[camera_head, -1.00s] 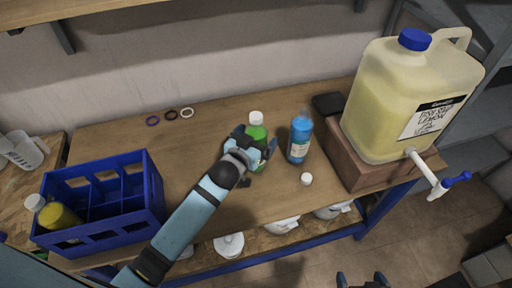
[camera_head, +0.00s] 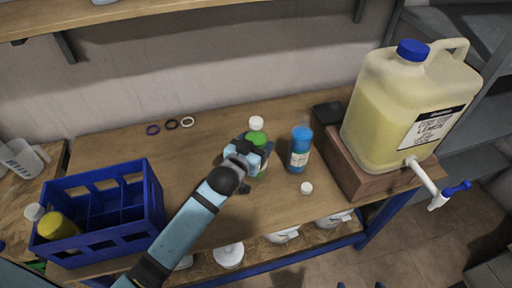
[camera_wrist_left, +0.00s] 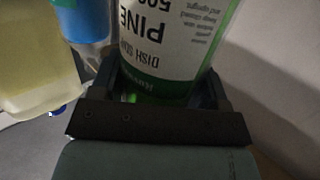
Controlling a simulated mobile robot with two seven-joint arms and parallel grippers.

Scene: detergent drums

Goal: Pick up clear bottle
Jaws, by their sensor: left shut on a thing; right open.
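A clear bottle of green liquid (camera_head: 257,139) with a white cap stands about upright at the middle of the wooden table. My left gripper (camera_head: 250,158) is shut on its body. In the left wrist view the bottle's white "PINE" dish soap label (camera_wrist_left: 172,35) fills the space between the fingers. Whether its base touches the table is hidden by the gripper. A bottle of blue liquid (camera_head: 300,150) with a clear, uncapped top stands just to the right, apart from it. My right gripper (camera_head: 360,285) barely shows at the bottom edge, open and empty.
A loose white cap (camera_head: 306,188) lies before the blue bottle. A large yellow jug (camera_head: 385,115) with a tap stands on a wooden box (camera_head: 350,172) at right. A blue crate (camera_head: 150,212) holding a yellow bottle (camera_head: 57,226) is at left. Several rings (camera_head: 172,124) lie at the back.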

